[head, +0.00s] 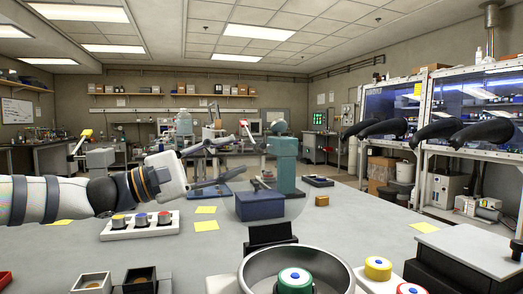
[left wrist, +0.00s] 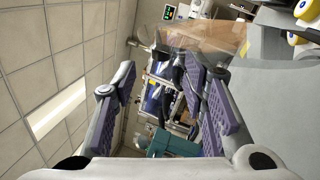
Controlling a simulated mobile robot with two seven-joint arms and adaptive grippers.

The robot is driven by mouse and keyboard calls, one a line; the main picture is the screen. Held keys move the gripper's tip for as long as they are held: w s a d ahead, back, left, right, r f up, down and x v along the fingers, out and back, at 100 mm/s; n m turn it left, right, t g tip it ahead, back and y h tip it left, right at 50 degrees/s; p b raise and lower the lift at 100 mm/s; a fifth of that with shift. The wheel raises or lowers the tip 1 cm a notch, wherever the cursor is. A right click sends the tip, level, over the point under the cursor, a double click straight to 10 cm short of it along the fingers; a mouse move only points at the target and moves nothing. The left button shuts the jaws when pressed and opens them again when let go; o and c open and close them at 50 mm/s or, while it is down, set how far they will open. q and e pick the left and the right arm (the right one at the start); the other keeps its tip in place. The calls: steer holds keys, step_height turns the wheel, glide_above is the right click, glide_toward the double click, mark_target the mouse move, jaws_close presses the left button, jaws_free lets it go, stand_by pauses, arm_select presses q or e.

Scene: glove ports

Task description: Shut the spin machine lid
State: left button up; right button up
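The spin machine (head: 325,264) is a round metal bowl at the bottom of the head view, with a green and white knob (head: 295,279) at its centre. Its clear round lid (head: 292,208) stands raised behind the bowl, above a black hinge block (head: 270,235); a blue box shows through it. My left gripper (head: 228,166) reaches in from the left, its fingers spread and empty, just left of the lid. In the left wrist view the clear lid (left wrist: 200,40) lies beyond the open fingers (left wrist: 160,72); contact cannot be told. My right gripper is not in view.
A white block with several coloured buttons (head: 140,231) stands left on the grey bench. A teal machine (head: 285,165) stands behind the lid. Yellow (head: 378,268) and red knobs sit right of the bowl. Glove-port cabinets are at the right. Bench right of the lid is fairly clear.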

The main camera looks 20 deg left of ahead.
mark_target(258, 149)
arm_select(q)
steer(key=x, duration=0.6)
steer(key=shift+w+d, duration=0.25)
steer(key=shift+w, duration=0.05)
jaws_close()
